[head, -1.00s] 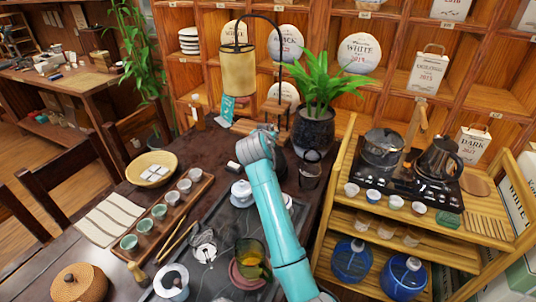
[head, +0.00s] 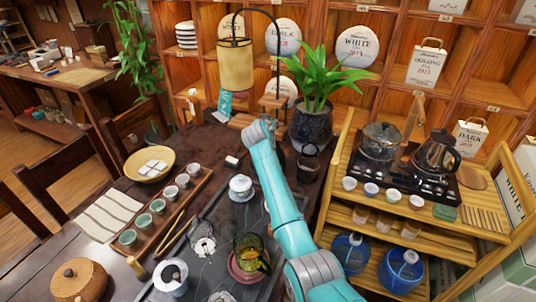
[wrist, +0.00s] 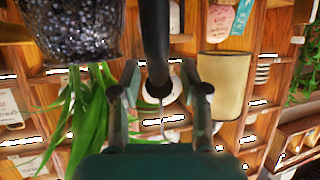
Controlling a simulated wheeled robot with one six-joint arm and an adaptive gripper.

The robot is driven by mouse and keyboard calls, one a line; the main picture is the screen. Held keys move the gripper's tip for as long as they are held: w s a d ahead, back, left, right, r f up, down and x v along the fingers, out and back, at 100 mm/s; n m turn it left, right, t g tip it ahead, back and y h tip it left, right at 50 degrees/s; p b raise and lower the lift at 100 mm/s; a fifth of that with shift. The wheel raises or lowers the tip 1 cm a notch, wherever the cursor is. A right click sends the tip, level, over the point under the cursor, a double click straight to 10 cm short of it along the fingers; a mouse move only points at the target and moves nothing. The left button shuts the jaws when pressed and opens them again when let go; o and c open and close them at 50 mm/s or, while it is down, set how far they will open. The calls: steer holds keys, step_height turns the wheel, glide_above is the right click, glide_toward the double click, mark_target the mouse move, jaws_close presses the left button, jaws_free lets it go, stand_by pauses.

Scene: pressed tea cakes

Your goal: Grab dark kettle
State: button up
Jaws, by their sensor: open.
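A dark kettle with a black handle (head: 437,156) stands on the black stove plate (head: 400,178) on top of the bamboo cart at the right in the head view. My gripper (wrist: 159,95) is open in the wrist view, its two fingers spread apart. A dark upright post (wrist: 154,35) shows between the fingers; I cannot tell how near it is. In the head view my teal arm reaches over the tea table, far left of the kettle, and hides the fingers. The kettle is not seen in the wrist view.
A glass pot (head: 381,142) stands left of the kettle, with small cups (head: 371,189) in front. A potted plant (head: 311,125) and a hanging lamp (head: 235,65) stand behind my arm. A small dark handled vessel (head: 308,166) is right of my arm. Tea ware crowds the table.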

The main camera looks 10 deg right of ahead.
steer(key=shift+w, duration=0.1)
jaws_close()
steer(key=shift+r, duration=0.15)
steer(key=shift+r, duration=0.25)
